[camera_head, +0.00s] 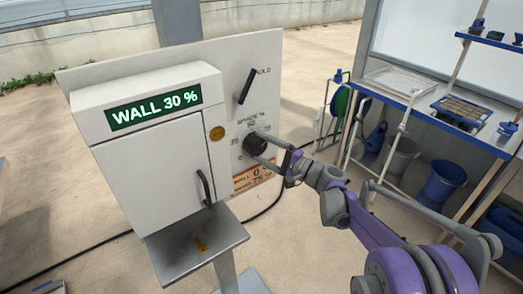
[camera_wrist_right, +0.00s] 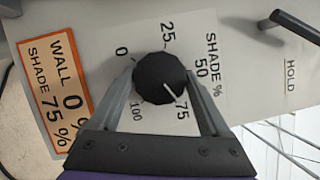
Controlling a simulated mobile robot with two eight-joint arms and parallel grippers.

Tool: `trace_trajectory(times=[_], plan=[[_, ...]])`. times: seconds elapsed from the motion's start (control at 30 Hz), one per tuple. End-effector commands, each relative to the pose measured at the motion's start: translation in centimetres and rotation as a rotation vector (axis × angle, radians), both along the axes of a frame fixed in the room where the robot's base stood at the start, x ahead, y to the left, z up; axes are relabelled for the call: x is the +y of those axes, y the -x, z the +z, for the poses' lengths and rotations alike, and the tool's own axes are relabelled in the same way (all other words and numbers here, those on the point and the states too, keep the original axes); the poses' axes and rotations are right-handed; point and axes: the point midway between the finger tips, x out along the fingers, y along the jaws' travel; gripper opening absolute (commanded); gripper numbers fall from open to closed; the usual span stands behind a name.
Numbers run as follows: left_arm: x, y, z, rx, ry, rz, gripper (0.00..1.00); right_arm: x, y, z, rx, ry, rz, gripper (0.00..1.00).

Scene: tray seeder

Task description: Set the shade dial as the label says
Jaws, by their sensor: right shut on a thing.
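The black shade dial (camera_head: 253,146) is on the panel's right part. In the right wrist view the dial (camera_wrist_right: 158,76) has a white pointer line aimed at the 75 mark, on a scale from 0 to 100. The orange-edged label (camera_wrist_right: 56,92) reads WALL 0 %, SHADE 75 %; it also shows below the dial in the head view (camera_head: 253,177). My right gripper (camera_head: 272,148) is shut on the dial, one finger on each side, as the right wrist view (camera_wrist_right: 160,80) shows. My left gripper is not in view.
The cabinet's green display (camera_head: 154,105) reads WALL 30 %. A black HOLD lever (camera_head: 246,87) sticks out above the dial. The cabinet door has a dark handle (camera_head: 205,188), with a metal shelf (camera_head: 195,245) below. A blue-edged bench (camera_head: 375,97) and buckets stand at right.

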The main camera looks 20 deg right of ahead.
Motion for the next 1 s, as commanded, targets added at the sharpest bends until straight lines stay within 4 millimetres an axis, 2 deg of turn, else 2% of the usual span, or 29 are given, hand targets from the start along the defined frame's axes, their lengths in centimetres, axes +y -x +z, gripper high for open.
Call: trace_trajectory(times=[0.3, 0.77, 0.8, 0.9, 1.0], plan=[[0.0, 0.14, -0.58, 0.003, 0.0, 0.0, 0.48, -0.02, -0.04, 0.0, 0.032, -0.094, -0.002, 0.25], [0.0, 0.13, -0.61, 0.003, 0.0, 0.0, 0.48, -0.01, -0.04, 0.05, 0.037, -0.107, 0.0, 0.25], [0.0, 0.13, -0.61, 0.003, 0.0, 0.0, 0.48, -0.01, -0.04, 0.05, 0.037, -0.107, 0.0, 0.82], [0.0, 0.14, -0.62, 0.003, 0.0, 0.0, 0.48, 0.0, -0.03, 0.03, 0.037, -0.106, 0.0, 1.0], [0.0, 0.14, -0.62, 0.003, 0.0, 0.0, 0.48, 0.01, -0.01, 0.0, 0.037, -0.106, 0.0, 1.0]])
